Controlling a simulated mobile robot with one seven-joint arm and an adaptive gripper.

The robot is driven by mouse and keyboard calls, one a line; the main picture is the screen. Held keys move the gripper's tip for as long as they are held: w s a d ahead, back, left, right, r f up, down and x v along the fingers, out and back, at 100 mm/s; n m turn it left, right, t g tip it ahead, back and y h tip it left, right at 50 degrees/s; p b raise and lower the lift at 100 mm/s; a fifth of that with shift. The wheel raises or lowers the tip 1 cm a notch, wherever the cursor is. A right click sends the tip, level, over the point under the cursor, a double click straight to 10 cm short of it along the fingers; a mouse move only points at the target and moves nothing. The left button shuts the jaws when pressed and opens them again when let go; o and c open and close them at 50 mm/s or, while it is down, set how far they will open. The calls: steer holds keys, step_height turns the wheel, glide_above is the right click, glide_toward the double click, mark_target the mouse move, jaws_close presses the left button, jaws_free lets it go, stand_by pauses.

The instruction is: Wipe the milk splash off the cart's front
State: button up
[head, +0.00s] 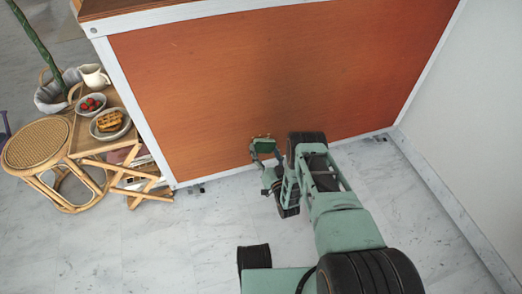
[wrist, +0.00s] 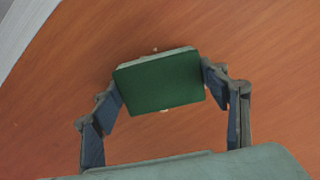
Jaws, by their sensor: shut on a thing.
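The cart's front (head: 250,70) is an orange-brown wood panel in a white frame; it also fills the wrist view (wrist: 270,40). My gripper (head: 263,147) is low at the panel, near its bottom edge. In the wrist view my gripper (wrist: 162,88) is shut on a sponge (wrist: 158,80), green on the near face with a paler far side. The sponge is at or very near the panel; I cannot tell if it touches. Small pale spots of the milk splash (wrist: 155,50) show just above and below the sponge; the sponge hides what is between. No splash is discernible in the head view.
A rattan stool (head: 38,145) and a small wooden stand (head: 125,140) with bowls of food and a jug (head: 95,77) are left of the cart. A white wall (head: 475,120) is close on the right. Marble floor in front is clear.

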mark_target(272, 147)
steer(key=shift+w+d+r, duration=0.1)
steer(key=shift+w+d, duration=0.2)
steer(key=shift+d, duration=0.6)
steer(key=shift+w+d, duration=0.25)
steer(key=shift+d, duration=0.65)
steer(key=shift+a, duration=0.15)
